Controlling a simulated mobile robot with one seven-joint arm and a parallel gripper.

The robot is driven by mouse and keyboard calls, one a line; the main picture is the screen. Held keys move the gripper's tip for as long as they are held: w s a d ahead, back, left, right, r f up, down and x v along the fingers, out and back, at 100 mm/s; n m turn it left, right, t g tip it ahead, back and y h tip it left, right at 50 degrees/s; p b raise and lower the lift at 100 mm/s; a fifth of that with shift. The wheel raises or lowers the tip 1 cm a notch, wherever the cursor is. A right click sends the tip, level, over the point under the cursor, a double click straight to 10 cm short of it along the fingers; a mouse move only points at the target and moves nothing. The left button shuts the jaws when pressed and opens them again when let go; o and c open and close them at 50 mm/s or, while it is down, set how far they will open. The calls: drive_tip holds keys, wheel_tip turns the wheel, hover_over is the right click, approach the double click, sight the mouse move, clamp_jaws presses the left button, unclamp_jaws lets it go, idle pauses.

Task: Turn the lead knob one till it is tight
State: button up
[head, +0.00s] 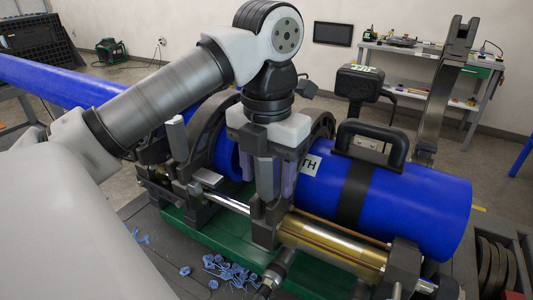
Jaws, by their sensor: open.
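My gripper (272,192) points down from the arm in the middle of the head view. It is open, over the clamp area of the fusion machine (200,228) and in front of the blue pipes. The fingertips are hard to make out against the dark clamp parts. I cannot pick out lead knob one for sure; it may be hidden behind my gripper. Contact between my gripper and a knob cannot be told.
A short blue pipe (425,205) lies in the right clamps, with a black-handled tool (372,140) above it. A brass cylinder (330,248) runs along the front. A long blue pipe (60,82) enters from the left. Blue shavings (230,272) lie on the cart. A workbench (420,55) stands behind.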

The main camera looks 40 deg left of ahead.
drive_tip(key=shift+c, duration=0.3)
drive_tip(key=c, duration=1)
drive_tip(key=shift+o, duration=0.2)
drive_tip(key=shift+m, duration=1.5)
drive_tip(key=shift+r+m+p, duration=0.15)
drive_tip(key=shift+m+p, duration=0.25)
drive_tip(key=shift+m, duration=1.1)
drive_tip(key=shift+f+m+p, duration=0.2)
drive_tip(key=shift+m+p, duration=0.25)
drive_tip(key=shift+m, duration=1.05)
